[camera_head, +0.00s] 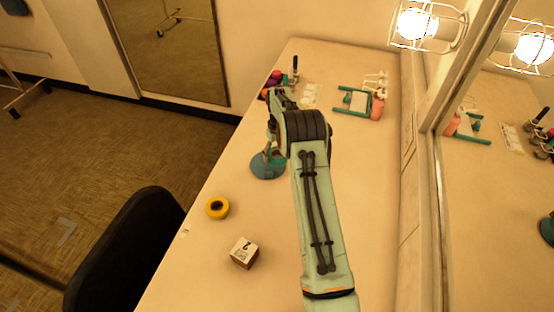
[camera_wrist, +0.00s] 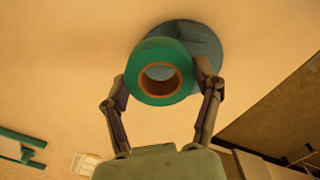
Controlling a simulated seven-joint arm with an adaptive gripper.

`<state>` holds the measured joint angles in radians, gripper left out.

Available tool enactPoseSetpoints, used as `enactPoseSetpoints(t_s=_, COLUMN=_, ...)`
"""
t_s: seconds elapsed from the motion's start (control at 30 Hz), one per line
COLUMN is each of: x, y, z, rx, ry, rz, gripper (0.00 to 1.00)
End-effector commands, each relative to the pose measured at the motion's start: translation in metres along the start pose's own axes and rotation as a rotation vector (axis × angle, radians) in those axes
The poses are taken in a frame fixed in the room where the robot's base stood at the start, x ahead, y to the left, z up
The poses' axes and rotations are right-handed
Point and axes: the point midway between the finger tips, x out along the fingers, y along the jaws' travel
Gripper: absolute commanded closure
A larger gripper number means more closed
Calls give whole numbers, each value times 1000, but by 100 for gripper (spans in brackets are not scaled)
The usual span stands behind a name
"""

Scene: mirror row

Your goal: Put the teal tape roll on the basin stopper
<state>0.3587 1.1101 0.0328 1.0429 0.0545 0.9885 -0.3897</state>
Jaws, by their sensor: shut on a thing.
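The teal tape roll (camera_wrist: 143,63) is held between the two fingers of my gripper (camera_wrist: 162,84), one on each side, with its brown core facing the wrist camera. The blue-grey basin stopper (camera_wrist: 208,40) shows behind the roll in the wrist view, partly hidden by it. In the head view the stopper (camera_head: 263,171) lies on the counter under my gripper (camera_head: 272,148). A bit of the teal roll (camera_head: 279,155) shows there beside the fingers, over the stopper. I cannot tell whether the roll touches the stopper.
A yellow tape roll (camera_head: 217,207) and a numbered wooden block (camera_head: 244,253) lie nearer on the counter. At the far end are a teal frame (camera_head: 357,101), a pink bottle (camera_head: 377,107) and several small coloured items. A wall mirror (camera_head: 500,180) borders the counter on the right.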

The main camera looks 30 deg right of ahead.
Motion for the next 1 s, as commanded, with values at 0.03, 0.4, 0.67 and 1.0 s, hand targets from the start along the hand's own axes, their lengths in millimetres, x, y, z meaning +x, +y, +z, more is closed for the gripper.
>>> enactPoseSetpoints(t_s=0.03, x=1, y=0, z=-2, rx=0, ry=1, rz=0, gripper=69)
enactPoseSetpoints(t_s=0.4, x=37, y=2, z=-6, rx=1, ry=0, rz=0, gripper=69)
enactPoseSetpoints(t_s=0.67, x=38, y=2, z=-6, rx=0, ry=1, rz=1, gripper=69)
enactPoseSetpoints(t_s=1.0, x=40, y=2, z=-6, rx=0, ry=2, rz=1, gripper=10)
